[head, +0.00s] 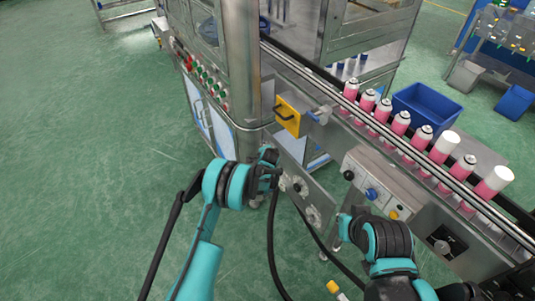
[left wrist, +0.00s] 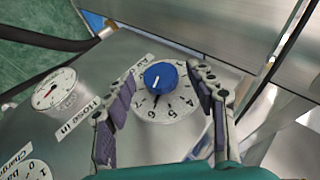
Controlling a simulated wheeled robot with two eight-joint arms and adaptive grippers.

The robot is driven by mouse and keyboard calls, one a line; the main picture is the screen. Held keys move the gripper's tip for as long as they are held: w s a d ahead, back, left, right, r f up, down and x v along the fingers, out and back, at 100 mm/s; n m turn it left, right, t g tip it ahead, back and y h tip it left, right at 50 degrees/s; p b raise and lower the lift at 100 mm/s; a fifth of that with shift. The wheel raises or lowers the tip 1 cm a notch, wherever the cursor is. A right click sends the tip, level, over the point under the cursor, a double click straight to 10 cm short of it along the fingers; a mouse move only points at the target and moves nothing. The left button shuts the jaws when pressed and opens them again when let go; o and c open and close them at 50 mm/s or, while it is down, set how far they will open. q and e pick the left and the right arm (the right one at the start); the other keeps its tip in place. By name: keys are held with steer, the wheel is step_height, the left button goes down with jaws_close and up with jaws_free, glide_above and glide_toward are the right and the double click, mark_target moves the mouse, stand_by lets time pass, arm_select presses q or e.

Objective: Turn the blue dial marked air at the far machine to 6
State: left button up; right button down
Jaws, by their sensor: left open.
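The blue dial (left wrist: 160,77) sits on a white numbered disc (left wrist: 166,106) on a grey metal panel, beside a label that appears to read Air. A white mark on the knob points down and slightly left in the left wrist view; the number it meets is too small to read surely. My left gripper (left wrist: 161,71) is open, one finger on each side of the dial, with no clear contact. In the head view my left gripper (head: 270,168) is at the panel and hides the dial. My right gripper (head: 345,227) hangs before the conveyor's control box, its fingers unclear.
A gauge (left wrist: 54,89) and a Hose in label (left wrist: 78,117) lie left of the dial. Another blue knob (head: 371,194) is on the conveyor's control box (head: 385,184). Pink cans (head: 400,124) line the conveyor. Black hoses (head: 271,245) hang below the panel. Open green floor lies left.

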arm_select(q)
steer(key=v, duration=1.1)
steer(key=shift+s, duration=0.1)
steer(key=s+a+r+n+g, duration=0.1)
steer(key=s+a+r+n, duration=0.3)
steer(key=s+r, duration=0.5)
steer(key=s+a+r+n, duration=0.2)
steer(key=s+a+r, duration=0.45)
steer(key=r, duration=0.45)
steer(key=s+a+n, duration=0.2)
steer(key=s+n, duration=0.1)
steer(key=s, duration=0.8)
steer(key=s+a+n+g, duration=0.1)
steer(key=s+a+n, duration=0.1)
steer(key=s, duration=1)
steer(key=shift+s+a+r+n+h, duration=0.25)
steer(key=shift+r+n, duration=0.25)
steer(key=shift+n, duration=0.3)
